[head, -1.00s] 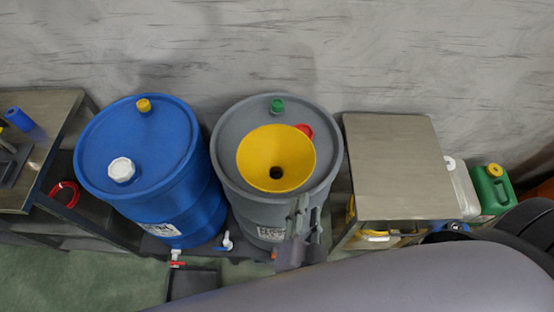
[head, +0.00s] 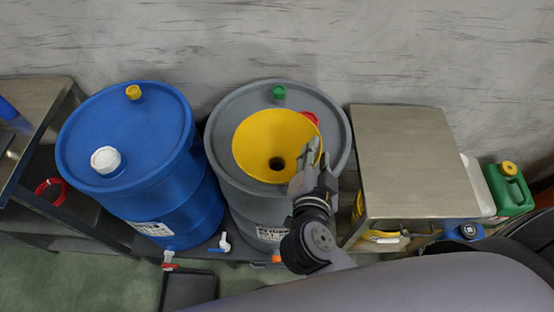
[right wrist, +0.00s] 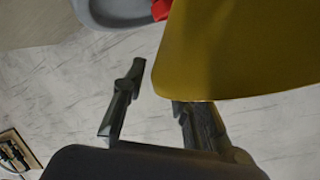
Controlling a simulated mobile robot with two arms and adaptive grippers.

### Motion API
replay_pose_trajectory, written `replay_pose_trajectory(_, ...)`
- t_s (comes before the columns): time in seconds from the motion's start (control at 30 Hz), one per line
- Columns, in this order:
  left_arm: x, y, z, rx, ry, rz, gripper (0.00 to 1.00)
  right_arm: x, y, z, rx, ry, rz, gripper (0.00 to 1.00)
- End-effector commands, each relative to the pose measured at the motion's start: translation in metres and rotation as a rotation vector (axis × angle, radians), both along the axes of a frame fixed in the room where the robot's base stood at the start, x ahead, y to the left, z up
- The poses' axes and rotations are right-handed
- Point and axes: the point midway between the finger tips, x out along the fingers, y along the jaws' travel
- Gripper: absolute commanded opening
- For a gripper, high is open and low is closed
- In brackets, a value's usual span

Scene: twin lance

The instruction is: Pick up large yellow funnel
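The large yellow funnel (head: 254,137) sits on top of the grey drum (head: 222,108), wide mouth up, with its dark hole showing. My right gripper (head: 310,155) is at the funnel's right rim in the head view. In the right wrist view the funnel (right wrist: 240,45) fills the upper right. The two fingers of my right gripper (right wrist: 160,85) stand apart there, and one fingertip is hidden behind the funnel's edge. I cannot tell whether a finger touches the funnel. My left gripper is not in view.
A blue drum (head: 125,135) stands left of the grey drum. A green cap (head: 279,92) and a red cap (head: 311,118) are on the grey drum's top. A metal cabinet (head: 405,155) stands close on the right, with a green canister (head: 512,190) beyond. The wall is behind.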

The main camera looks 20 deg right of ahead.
Motion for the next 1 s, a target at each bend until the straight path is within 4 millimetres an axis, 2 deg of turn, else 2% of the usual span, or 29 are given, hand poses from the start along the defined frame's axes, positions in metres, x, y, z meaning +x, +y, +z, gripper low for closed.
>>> replay_pose_trajectory(0.3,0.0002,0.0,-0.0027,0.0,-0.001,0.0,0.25,0.0046,-0.0023,-0.0009,0.001,0.001,0.001,0.26)
replay_pose_trajectory(0.7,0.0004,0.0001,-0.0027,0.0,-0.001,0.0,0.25,0.0043,-0.002,-0.0011,0.001,0.001,0.001,0.0)
replay_pose_trajectory(1.0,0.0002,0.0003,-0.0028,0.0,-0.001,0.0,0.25,0.0042,-0.0021,-0.0013,0.001,0.001,0.001,0.0)
